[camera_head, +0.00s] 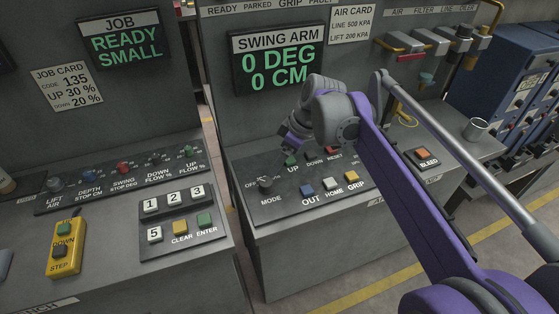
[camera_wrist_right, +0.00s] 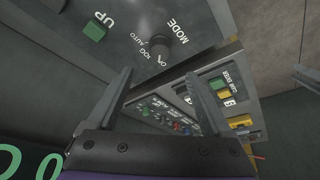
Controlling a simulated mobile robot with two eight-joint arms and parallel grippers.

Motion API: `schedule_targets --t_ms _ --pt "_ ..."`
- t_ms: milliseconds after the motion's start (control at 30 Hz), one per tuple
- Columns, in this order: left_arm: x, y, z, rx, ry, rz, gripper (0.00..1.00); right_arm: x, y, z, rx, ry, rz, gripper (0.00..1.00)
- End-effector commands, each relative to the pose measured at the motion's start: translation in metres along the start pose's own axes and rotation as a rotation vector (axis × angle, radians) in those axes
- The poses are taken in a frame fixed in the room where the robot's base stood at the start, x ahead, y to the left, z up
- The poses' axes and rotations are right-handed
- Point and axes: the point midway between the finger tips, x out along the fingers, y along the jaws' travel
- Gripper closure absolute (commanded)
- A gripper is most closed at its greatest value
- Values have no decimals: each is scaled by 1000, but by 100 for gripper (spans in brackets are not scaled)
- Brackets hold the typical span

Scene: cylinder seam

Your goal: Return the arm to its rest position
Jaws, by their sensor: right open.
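My right arm comes in from the right in the head view. Its gripper (camera_head: 286,141) is above the back part of the swing arm control panel (camera_head: 325,196), near the green UP button (camera_head: 291,160). In the right wrist view the two fingers (camera_wrist_right: 160,84) are apart with nothing between them. The black MODE knob (camera_head: 265,184) stands at the panel's left; it also shows beyond the fingers in the right wrist view (camera_wrist_right: 159,46). The fingertips appear clear of knob and buttons. My left gripper is not in view.
The swing arm display (camera_head: 278,68) reads 0 DEG, 0 CM. The job display (camera_head: 121,40) reads READY SMALL. A keypad (camera_head: 180,222) and yellow pendant (camera_head: 66,247) are on the left bench. A metal cup (camera_head: 475,129) and blue cabinets (camera_head: 500,85) are at right.

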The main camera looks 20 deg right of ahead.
Motion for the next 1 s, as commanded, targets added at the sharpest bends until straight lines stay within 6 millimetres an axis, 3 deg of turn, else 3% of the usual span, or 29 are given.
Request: schedule_targets --t_ms 333,467,567,800,1000 --pt "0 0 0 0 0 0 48 0 -2 1 7 -1 3 16" --pt "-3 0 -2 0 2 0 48 -1 -22 14 74 -13 32 16" --pt "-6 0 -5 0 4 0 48 1 -50 36 182 -24 80 16" --pt "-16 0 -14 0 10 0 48 22 -127 115 493 -7 230 16" --pt "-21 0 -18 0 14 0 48 47 -168 170 681 45 318 16"
